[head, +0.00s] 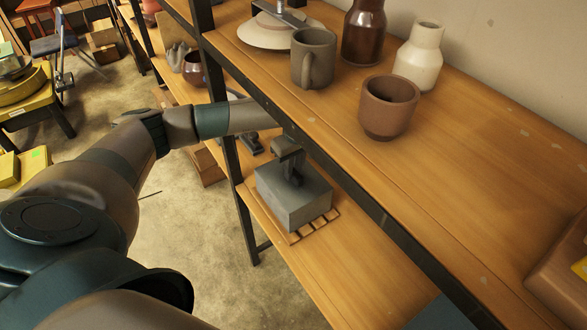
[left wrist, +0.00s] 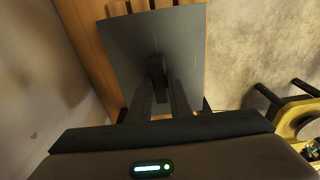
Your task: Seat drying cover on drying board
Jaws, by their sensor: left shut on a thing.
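The drying cover (head: 292,205) is a grey box with a dark handle on top, on the lower shelf in the head view. It is over the slatted wooden drying board (head: 326,221), whose slats show along its front and right edges. I cannot tell whether it rests flat or hangs slightly above. My right gripper is out of view.
The upper shelf (head: 450,155) overhangs the cover; a black post (head: 235,165) stands left of it. On it are a grey mug (head: 314,58), a brown cup (head: 388,107), a brown bottle (head: 363,32) and a cream bottle (head: 419,55). The lower shelf is bare right of the board.

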